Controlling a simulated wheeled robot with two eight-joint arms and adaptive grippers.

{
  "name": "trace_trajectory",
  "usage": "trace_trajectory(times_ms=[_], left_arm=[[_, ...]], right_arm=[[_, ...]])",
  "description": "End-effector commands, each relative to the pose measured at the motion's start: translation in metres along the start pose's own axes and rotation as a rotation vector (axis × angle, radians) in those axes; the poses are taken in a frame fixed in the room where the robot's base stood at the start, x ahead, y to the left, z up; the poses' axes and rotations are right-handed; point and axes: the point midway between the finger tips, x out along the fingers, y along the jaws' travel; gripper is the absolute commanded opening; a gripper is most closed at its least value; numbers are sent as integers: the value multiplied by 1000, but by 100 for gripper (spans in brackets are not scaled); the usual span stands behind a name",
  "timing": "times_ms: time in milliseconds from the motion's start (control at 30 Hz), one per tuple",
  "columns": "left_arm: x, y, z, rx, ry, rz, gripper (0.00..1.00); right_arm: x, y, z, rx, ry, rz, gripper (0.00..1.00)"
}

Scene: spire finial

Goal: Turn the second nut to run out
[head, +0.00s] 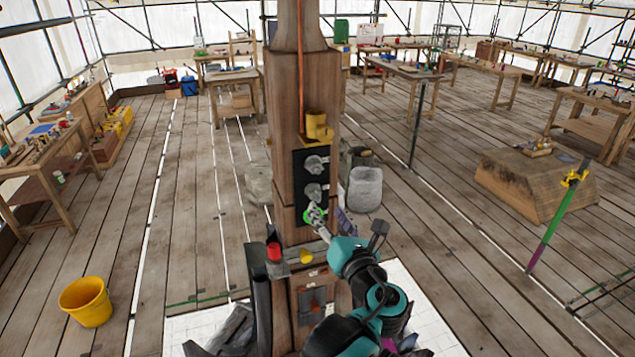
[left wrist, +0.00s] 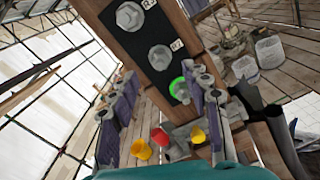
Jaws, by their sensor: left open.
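A dark plate (head: 300,178) on a wooden post carries grey nuts in a column. The upper nut (head: 316,164) and the middle nut (head: 314,192) show clearly, and in the left wrist view they are the upper nut (left wrist: 130,17) and middle nut (left wrist: 160,57), with small labels beside them. Below them is a round piece with a bright green ring (left wrist: 180,90), partly covered in the head view. My left gripper (left wrist: 161,80) is open, its fingers spread on either side of the plate's lower part. I cannot tell whether they touch anything. My right gripper is not in view.
A ledge on the post below the plate holds a red piece (head: 274,251) and a yellow piece (head: 306,256). A yellow cup (head: 317,124) sits above the plate. A yellow bucket (head: 86,301) stands on the floor at left. Grey bins (head: 365,190) stand behind the post.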

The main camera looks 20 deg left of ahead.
Motion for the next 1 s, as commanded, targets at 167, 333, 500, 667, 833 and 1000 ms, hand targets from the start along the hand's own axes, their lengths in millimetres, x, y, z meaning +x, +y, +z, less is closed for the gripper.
trace_trajectory(times_ms=[167, 333, 500, 667, 833, 1000], left_arm=[[26, 1, -1, 1, 2, 5, 48], [54, 2, -1, -1, 3, 4, 48], [71, 1, -1, -2, 2, 2, 48], [74, 0, -2, -2, 2, 0, 48], [74, 0, -2, -2, 2, 0, 45], [74, 0, -2, -3, 2, 0, 0]], right_arm=[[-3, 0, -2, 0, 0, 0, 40], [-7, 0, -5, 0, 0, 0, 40], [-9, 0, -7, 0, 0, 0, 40], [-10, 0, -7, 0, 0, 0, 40], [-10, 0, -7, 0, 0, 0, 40], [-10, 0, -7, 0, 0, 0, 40]])
